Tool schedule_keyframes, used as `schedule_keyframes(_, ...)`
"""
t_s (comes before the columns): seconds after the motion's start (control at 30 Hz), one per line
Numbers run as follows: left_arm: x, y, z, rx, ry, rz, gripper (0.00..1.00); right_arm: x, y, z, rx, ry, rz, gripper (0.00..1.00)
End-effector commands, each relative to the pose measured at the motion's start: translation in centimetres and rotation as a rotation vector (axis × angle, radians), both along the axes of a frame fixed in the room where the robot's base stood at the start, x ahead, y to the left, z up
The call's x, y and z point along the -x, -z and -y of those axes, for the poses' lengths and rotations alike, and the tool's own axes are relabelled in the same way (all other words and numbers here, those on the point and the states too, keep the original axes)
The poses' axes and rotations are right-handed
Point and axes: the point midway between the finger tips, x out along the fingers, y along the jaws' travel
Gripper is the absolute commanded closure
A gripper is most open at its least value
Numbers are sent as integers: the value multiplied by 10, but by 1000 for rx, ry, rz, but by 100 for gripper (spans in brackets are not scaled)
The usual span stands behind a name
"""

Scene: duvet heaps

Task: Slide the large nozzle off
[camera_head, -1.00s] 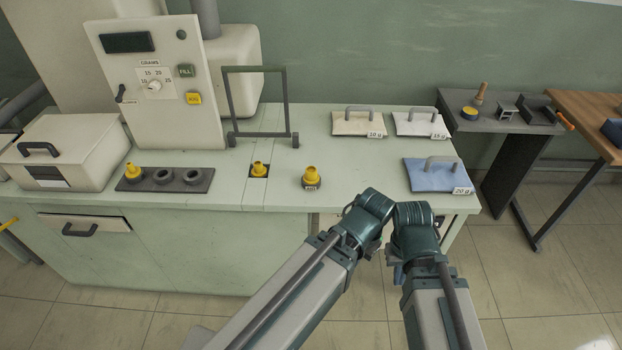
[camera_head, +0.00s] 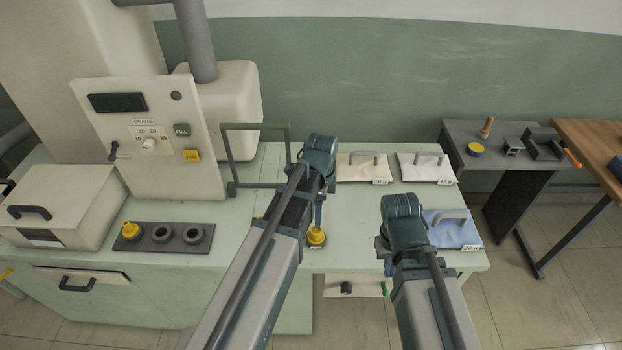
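Three yellow nozzles are near the machine, and I cannot tell by size which is the large one. One nozzle (camera_head: 131,230) stands in the left place of the dark rack (camera_head: 150,246). Another nozzle (camera_head: 316,237) stands on the pale green bench top, just below my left wrist. A third, at the bench slot, is almost wholly hidden behind my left arm. My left gripper (camera_head: 318,212) points down above the bench nozzle; its fingers are hardly visible. My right gripper (camera_head: 388,266) hangs low at the bench's front edge, mostly hidden by its wrist.
A grey upright frame (camera_head: 288,155) stands behind my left arm. A white lidded box (camera_head: 75,205) is at the left. A dark side table (camera_head: 460,132) stands beyond the bench.

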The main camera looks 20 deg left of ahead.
Motion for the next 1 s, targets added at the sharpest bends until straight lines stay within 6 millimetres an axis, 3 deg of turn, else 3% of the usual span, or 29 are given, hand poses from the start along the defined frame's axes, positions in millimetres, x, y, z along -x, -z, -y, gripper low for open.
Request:
schedule_keyframes(0.17, -6, -6, -7, 5, 59, 3, 17, 1, -6, 0, 0, 0, 0, 100)
schedule_keyframes(0.47, -6, 2, -7, 5, 61, 4, 17, 0, 2, 0, 0, 0, 0, 100)
schedule_keyframes(1.0, -6, 67, -7, 5, 60, 3, 17, 0, 67, 0, 0, 1, 0, 100)
